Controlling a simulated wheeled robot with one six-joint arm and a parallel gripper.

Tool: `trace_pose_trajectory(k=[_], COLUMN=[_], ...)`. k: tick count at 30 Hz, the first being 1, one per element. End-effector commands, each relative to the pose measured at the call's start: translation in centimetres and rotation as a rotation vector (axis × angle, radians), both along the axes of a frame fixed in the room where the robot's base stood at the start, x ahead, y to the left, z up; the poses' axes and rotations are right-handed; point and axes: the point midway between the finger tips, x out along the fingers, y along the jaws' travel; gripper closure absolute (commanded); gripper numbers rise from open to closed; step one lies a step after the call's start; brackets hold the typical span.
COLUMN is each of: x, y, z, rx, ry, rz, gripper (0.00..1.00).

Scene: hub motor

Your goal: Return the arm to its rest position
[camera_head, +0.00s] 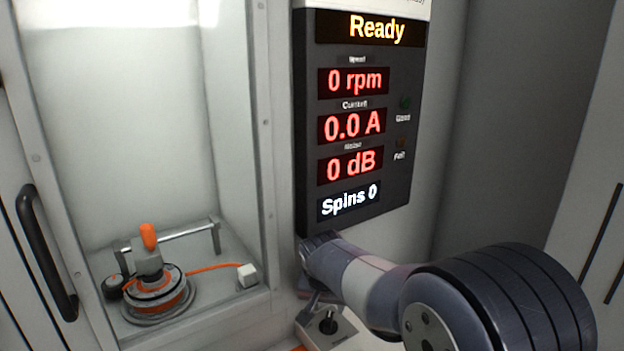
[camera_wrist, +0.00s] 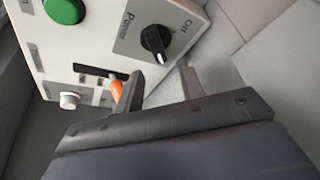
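My arm (camera_head: 375,285) reaches in from the lower right of the head view, its far end close below the display. My gripper (camera_wrist: 160,80) shows in the wrist view with two dark fingers apart and nothing visible between them. It is over the control box (camera_wrist: 95,35), beside an orange-tipped lever (camera_wrist: 116,90) and below the black power knob (camera_wrist: 154,42). I cannot tell whether the left finger touches the lever. In the head view the arm hides most of the gripper.
The display (camera_head: 360,120) reads Ready, 0 rpm, 0.0 A, 0 dB, Spins 0. At left, a hub motor (camera_head: 158,293) with an orange-handled clamp (camera_head: 149,237) sits inside the cabinet. A dark door handle (camera_head: 45,250) is at far left. A green button (camera_wrist: 64,10) is on the box.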

Motion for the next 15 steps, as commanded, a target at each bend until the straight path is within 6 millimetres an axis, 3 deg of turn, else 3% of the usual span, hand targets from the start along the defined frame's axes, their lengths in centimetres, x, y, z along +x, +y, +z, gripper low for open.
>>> trace_pose_trajectory(k=[3, 9, 15], x=[0.8, 1.8, 1.9], y=[-0.3, -0.4, -0.4], z=[-2.3, -4.6, -4.6], rx=[-0.001, 0.001, 0.0], ry=[0.004, 0.001, 0.0], rz=[-0.002, -0.001, 0.023], gripper=[0.63, 0.63, 0.63])
